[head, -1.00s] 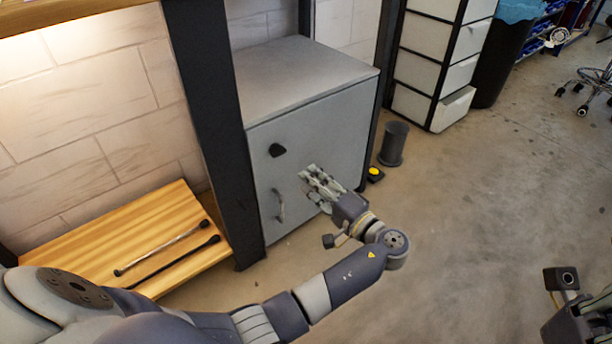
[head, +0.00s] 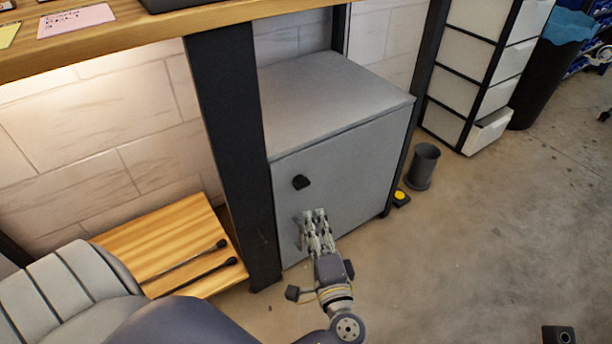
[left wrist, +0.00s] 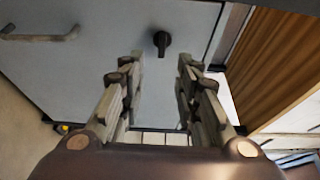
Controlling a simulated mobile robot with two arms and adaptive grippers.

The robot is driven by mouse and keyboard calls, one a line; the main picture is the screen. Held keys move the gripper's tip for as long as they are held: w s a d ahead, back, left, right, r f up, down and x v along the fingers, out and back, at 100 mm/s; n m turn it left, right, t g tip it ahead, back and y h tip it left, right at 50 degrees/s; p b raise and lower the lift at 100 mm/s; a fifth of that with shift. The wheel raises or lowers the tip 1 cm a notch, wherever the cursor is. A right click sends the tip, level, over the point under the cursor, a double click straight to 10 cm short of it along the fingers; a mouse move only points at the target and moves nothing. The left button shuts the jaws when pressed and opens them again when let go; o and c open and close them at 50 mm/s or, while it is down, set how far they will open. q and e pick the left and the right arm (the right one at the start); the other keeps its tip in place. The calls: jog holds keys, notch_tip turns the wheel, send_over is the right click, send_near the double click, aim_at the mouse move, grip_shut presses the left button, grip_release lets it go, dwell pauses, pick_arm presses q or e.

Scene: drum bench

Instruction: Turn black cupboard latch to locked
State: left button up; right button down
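The black latch (head: 301,182) is a small dark knob on the upper part of the grey cupboard's door (head: 345,165). In the left wrist view the latch (left wrist: 162,42) shows beyond and between my fingertips, its narrow part pointing down the picture. My left gripper (head: 315,213) is in front of the door, just below the latch in the head view. In the left wrist view its fingers (left wrist: 160,62) are apart with nothing between them. The latch looks clear of the fingers. My right gripper's fingers are out of view.
The door handle (left wrist: 40,37) shows in the left wrist view; my left gripper mostly hides it in the head view. A dark post (head: 235,150) stands left of the cupboard. A grey bin (head: 423,166) and a yellow-topped object (head: 401,198) are on the floor at right.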

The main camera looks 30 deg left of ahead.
aim_at(303, 188)
pick_arm(q)
jog(key=b+x, duration=0.2)
jog(key=x, duration=0.8)
jog(key=shift+w+a+r+b, duration=0.15)
jog(key=shift+w+a+b, duration=0.05)
jog(key=shift+a+b, duration=0.1)
jog(key=shift+c, duration=0.2)
grip_shut()
